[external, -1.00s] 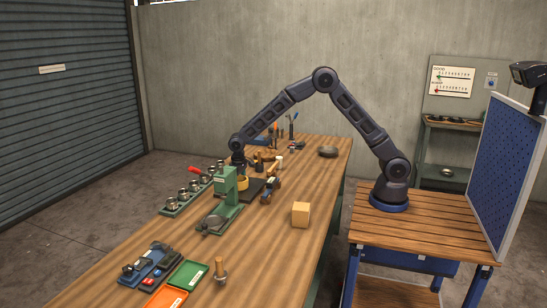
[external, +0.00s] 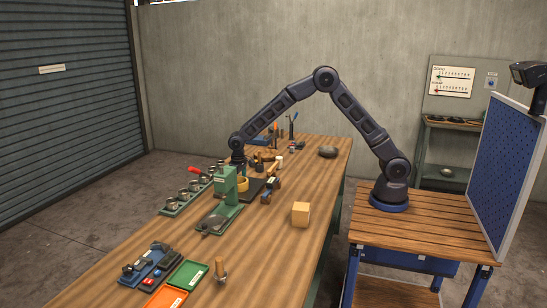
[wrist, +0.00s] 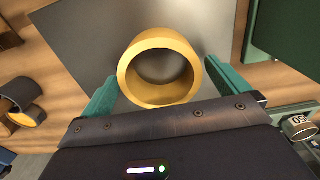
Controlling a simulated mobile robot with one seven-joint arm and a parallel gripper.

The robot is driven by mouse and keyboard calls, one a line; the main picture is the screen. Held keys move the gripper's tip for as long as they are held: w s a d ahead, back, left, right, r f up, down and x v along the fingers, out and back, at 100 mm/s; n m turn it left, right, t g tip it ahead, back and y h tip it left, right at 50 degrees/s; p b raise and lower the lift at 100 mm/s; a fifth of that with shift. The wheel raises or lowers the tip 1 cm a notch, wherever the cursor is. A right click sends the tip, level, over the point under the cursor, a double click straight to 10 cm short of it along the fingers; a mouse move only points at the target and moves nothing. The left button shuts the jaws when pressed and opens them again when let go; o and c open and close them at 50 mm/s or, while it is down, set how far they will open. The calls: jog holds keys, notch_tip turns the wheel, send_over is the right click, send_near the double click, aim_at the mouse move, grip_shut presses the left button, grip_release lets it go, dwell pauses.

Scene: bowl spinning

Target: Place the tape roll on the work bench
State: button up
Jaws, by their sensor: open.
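The yellow tape roll (wrist: 160,38) is a thick ring, seen in the wrist view with its hole facing the camera. It is over a flat grey plate. In the external view the tape roll (external: 243,184) is on the bench, beside the green press and partly hidden by it. My gripper (wrist: 163,69) is open, with one green finger on each side of the tape roll. In the external view my gripper (external: 238,164) is right above the tape roll. The wooden work bench (external: 265,258) runs along under it.
A green press (external: 228,190) stands close in front of my gripper. A green rack (external: 186,197) with several metal cups is to its left. A wooden block (external: 300,214) is on the right.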

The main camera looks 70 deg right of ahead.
aim_at(239, 180)
notch_tip(239, 180, up, 11)
jog(key=s+d+r+t, duration=0.1)
jog(key=s+d+r, duration=0.6)
jog(key=s+r, duration=0.45)
jog(key=s+d+r+t, duration=0.1)
jog(key=s+d+r, duration=0.25)
jog(key=s, duration=0.55)
jog(key=s+d+r+t, duration=0.15)
jog(key=s+d, duration=0.25)
jog(key=s, duration=0.4)
jog(key=s+d+r, duration=0.3)
jog(key=s+r, duration=0.1)
jog(key=s, duration=0.5)
jog(key=s+d+f, duration=0.1)
jog(key=s+f, duration=0.1)
jog(key=s, duration=0.4)
jog(key=s+d+f+t, duration=0.1)
jog(key=s+f, duration=0.1)
jog(key=s, duration=0.4)
jog(key=shift+s+d, duration=0.25)
jog(key=shift+s, duration=0.1)
